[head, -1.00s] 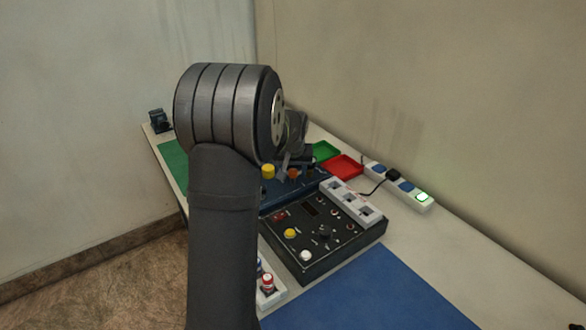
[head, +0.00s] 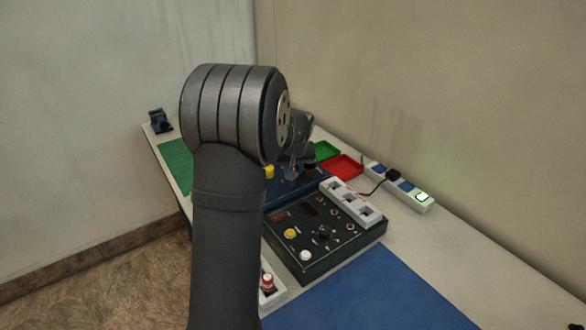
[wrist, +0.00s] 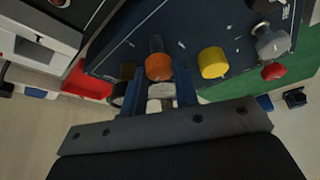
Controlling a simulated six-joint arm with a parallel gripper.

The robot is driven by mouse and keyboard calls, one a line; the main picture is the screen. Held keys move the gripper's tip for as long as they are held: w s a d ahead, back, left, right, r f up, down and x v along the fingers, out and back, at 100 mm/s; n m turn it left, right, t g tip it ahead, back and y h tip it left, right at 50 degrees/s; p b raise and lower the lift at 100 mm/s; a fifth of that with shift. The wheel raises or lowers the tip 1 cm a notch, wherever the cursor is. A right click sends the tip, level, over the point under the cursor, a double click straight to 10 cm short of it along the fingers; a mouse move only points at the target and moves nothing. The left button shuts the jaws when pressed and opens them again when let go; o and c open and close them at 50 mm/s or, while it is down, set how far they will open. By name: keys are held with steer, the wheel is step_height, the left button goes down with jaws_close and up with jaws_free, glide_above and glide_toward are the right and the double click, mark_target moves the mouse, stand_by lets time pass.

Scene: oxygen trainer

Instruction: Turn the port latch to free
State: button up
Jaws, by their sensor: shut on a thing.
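The dark blue panel (wrist: 125,42) carries an orange knob (wrist: 158,67), which looks like the port latch; I read no label on it. In the wrist view my gripper (wrist: 161,91) is at this knob, its pale fingertips close together at the knob's near side. It is shut on the knob, though the contact is partly hidden. A yellow knob (wrist: 212,62) stands just to the right. In the head view my gripper (head: 298,171) is over the blue panel (head: 283,192) and hides the orange knob.
A grey fitting (wrist: 271,42) and a red knob (wrist: 274,71) stand right of the yellow knob. A black control box (head: 320,240) is in front of the panel. Green (head: 326,151) and red (head: 343,166) trays lie behind. A power strip (head: 400,187) runs along the wall.

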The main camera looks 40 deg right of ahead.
steer(key=n+y, duration=0.1)
steer(key=n, duration=0.2)
steer(key=n+y, duration=0.1)
steer(key=n, duration=0.2)
steer(key=shift+d+t, duration=0.15)
steer(key=shift+t, duration=0.15)
steer(key=n+y, duration=0.1)
steer(key=n, duration=0.2)
steer(key=n+g+y, duration=0.1)
steer(key=n, duration=0.2)
steer(key=shift+d+n+y, duration=0.1)
steer(key=shift+n+y, duration=0.2)
steer(key=shift+n, duration=0.1)
steer(key=o, duration=1)
steer(key=v, duration=1.7)
steer(key=shift+d+r, duration=0.2)
steer(key=shift+w+f, duration=0.1)
